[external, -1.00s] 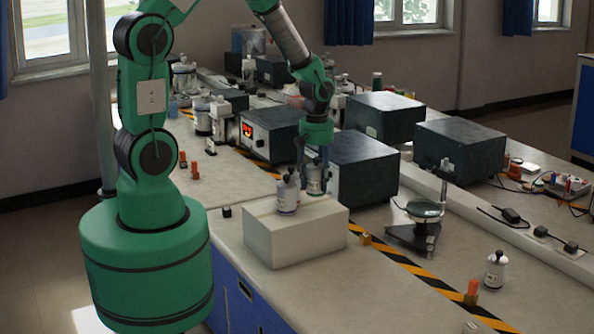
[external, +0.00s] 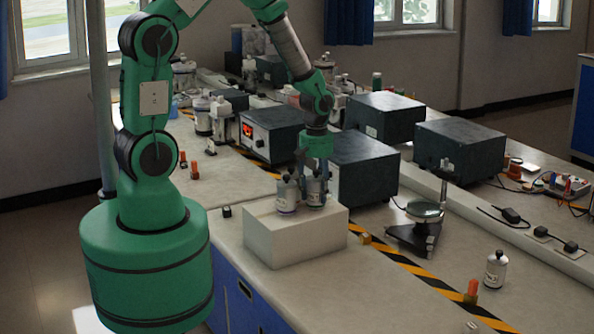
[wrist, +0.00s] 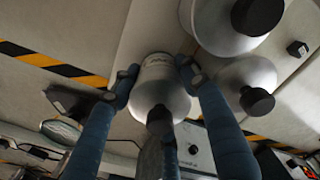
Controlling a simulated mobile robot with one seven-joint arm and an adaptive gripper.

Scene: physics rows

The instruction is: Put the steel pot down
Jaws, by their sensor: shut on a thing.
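The steel pot (external: 316,190) is a small grey canister with a label and a dark knob. My gripper (external: 316,175) points down and is shut on it. In the wrist view the pot (wrist: 160,92) sits between my two blue fingers, one on each side. The pot is over the pale block (external: 295,240), with its base at or very close to the top face; I cannot tell whether it touches. A similar pot (external: 287,198) stands on the block just to its left. The wrist view shows two other pots close by, a large one (wrist: 225,25) and another (wrist: 245,75).
A dark box (external: 362,170) stands right behind the block. A round-topped stand (external: 425,212) is to the right, and another pot (external: 496,268) stands farther right. Black-yellow tape (external: 400,268) runs along the bench. A small dark cube (external: 227,211) lies left of the block.

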